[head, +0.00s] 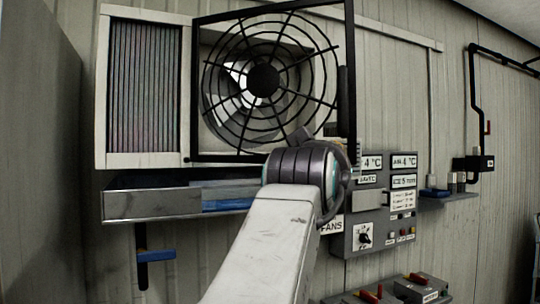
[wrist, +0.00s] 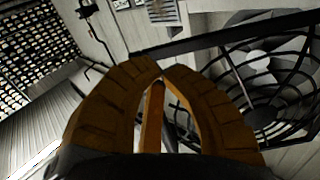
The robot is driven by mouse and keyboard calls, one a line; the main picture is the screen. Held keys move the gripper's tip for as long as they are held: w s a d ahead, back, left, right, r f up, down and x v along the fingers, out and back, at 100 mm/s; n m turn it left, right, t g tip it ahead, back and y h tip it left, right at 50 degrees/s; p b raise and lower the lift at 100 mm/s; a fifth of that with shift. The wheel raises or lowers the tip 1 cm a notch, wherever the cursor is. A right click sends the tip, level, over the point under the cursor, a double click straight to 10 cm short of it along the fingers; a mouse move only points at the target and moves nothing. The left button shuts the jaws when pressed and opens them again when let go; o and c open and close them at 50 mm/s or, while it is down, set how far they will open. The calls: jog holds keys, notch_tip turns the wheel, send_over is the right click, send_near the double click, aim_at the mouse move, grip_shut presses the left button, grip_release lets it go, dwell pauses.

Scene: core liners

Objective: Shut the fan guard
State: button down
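The fan guard (head: 271,15) is a black square frame with round wire rings. In the head view it stands swung out from the wall, its left edge at the fan housing and its right edge nearer to me. The fan (head: 237,75) shows behind its rings. In the wrist view the guard's wire rings (wrist: 262,117) are at the right, and a frame bar (wrist: 225,37) runs just beyond my fingertips. My gripper (wrist: 159,70) has its brown fingertips together, with nothing seen between them. I cannot tell whether they touch the bar. In the head view my arm hides the gripper.
A ribbed panel (head: 144,88) is left of the fan. A grey tray (head: 150,204) juts out below. A control box (head: 365,233) with displays is at lower right, close to my arm. A small shelf (head: 447,197) and black pipe are farther right.

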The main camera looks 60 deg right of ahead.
jog(key=w+d+p, duration=0.1)
jog(key=d+p, duration=0.1)
jog(key=d, duration=0.4)
jog(key=shift+p, duration=0.4)
jog(key=shift+w, duration=0.1)
